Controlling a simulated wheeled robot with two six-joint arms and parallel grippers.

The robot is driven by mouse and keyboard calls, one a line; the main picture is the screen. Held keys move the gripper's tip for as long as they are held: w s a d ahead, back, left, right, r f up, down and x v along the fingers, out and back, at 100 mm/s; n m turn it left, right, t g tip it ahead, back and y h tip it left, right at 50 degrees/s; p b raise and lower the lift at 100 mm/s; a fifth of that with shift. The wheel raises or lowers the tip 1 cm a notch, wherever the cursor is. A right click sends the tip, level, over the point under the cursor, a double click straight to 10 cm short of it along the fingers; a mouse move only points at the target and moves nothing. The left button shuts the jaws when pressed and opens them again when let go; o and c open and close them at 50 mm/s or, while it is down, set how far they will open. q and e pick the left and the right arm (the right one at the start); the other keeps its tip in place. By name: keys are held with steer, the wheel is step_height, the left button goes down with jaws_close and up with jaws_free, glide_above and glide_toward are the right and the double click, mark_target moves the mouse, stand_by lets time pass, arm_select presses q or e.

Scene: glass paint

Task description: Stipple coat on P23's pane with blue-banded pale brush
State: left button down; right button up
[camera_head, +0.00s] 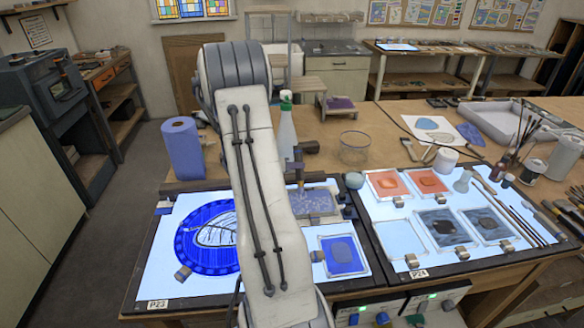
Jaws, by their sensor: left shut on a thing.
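My left arm crosses the middle of the view. My left gripper (300,163), partly hidden behind it, is shut on a thin upright brush (300,184). The brush points down over a speckled grey-blue tray or pane (318,203) on the P23 light panel (215,290); I cannot tell if its tip touches, and its band colour is unclear. P23's round blue pane (190,232) with a pale leaf-like figure lies left of my arm, partly hidden by it. A small framed blue pane (344,255) lies to the right. My right gripper is not in view.
The P24 panel (385,208) on the right holds orange and dark panes and several brushes. Behind stand a blue paper roll (182,148), a green-capped bottle (286,125) and a glass bowl (354,147). Small clamps sit around the panes.

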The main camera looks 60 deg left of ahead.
arm_select(q)
steer(key=w+d+b, duration=0.2)
steer(key=w+d, duration=0.1)
steer(key=w, duration=0.2)
steer(key=shift+w, duration=0.35)
steer(key=shift+f+b, duration=0.8)
steer(key=shift+b, duration=0.25)
steer(key=shift+f+b, duration=0.3)
steer(key=shift+b, duration=0.2)
stand_by(0.7)
stand_by(0.3)
steer(key=shift+r+p, duration=0.85)
steer(key=shift+r, duration=0.3)
steer(key=shift+r+p, duration=1.4)
steer(key=shift+r, duration=0.6)
